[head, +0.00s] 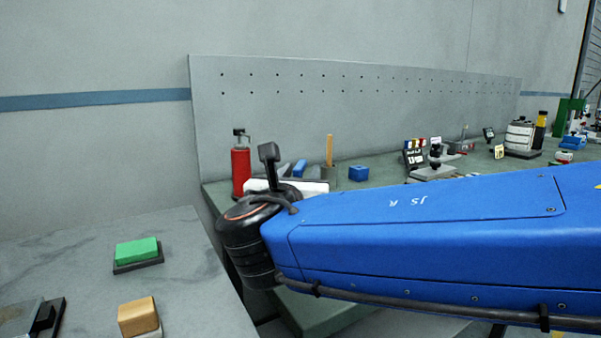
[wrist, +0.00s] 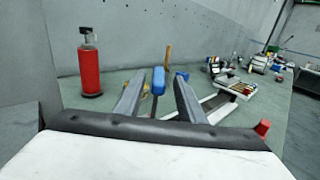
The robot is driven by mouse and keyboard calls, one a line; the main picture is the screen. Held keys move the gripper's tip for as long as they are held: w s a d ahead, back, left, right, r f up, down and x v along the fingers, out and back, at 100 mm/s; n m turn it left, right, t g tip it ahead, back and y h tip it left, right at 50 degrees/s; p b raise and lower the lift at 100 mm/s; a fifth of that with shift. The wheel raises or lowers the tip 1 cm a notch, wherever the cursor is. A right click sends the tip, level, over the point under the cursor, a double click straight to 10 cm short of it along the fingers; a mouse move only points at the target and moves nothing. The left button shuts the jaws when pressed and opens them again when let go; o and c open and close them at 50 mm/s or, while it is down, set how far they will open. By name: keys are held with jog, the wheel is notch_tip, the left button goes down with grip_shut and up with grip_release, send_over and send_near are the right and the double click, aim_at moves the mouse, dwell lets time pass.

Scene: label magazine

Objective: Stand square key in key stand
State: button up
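My gripper (wrist: 158,90) is open, with its two grey fingers apart. A blue rounded handle-like piece (wrist: 158,80) shows between the fingers in the wrist view, with a gap on each side. A thin dark part hangs below it. In the head view blue (head: 300,168) also shows between my fingers. I cannot tell whether this piece is the square key. A small blue block (head: 358,173) stands on the green bench beyond my gripper. It also shows in the wrist view (wrist: 181,76). I cannot make out the key stand for certain.
A red cylinder (head: 241,171) stands left of my gripper. A wooden stick (head: 329,150) rises behind it. A grey pegboard (head: 300,105) backs the bench. Several small devices stand farther right. A green block (head: 137,250) and a tan block (head: 138,315) lie on the near table.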

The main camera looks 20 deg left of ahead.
jog(key=shift+w+a+r, duration=0.1)
jog(key=shift+w+a, duration=0.1)
jog(key=shift+w, duration=0.7)
jog(key=shift+w+a+f, duration=0.1)
jog(key=shift+w+a, duration=0.1)
jog(key=shift+w, duration=0.75)
jog(key=shift+w+a+r, duration=0.1)
jog(key=shift+w+a, duration=0.1)
jog(key=shift+w, duration=0.7)
jog(key=shift+c, duration=0.2)
grip_shut()
